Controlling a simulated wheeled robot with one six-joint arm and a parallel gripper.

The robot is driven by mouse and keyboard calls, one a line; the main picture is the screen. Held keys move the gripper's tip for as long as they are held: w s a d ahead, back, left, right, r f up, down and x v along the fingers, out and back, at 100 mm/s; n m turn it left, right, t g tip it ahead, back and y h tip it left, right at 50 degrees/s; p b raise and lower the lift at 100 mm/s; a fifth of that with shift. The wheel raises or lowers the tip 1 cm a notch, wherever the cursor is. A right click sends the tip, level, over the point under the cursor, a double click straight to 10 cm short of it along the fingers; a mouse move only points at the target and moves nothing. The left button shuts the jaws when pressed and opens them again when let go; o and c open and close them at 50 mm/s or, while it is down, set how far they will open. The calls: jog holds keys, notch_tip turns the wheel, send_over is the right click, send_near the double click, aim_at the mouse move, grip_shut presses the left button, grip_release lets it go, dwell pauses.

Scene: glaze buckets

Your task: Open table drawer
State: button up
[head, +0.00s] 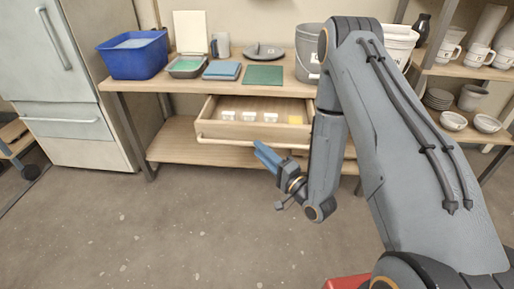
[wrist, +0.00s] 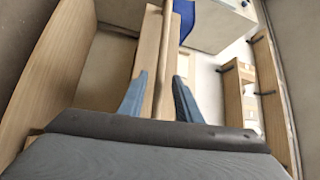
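The table drawer (head: 252,109) is pulled out from under the wooden table top (head: 141,84). It holds several small white items (head: 249,116) and a yellow one (head: 295,119). Its long bar handle (head: 222,141) runs across the front. My gripper (head: 260,149) is at the handle, right of its middle. In the wrist view my gripper (wrist: 158,95) has its two blue fingers apart, with the handle bar (wrist: 173,50) running between them. A gap shows between the bar and the left finger; contact with the right finger is unclear.
A blue tub (head: 135,58), a green mat (head: 263,75) and a grey bucket (head: 308,55) stand on the table. A fridge (head: 60,75) is at left. Shelves with mugs and bowls (head: 487,123) are at right. The floor (head: 150,220) in front is clear.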

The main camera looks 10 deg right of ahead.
jog(key=v, duration=0.5)
dwell(0.3)
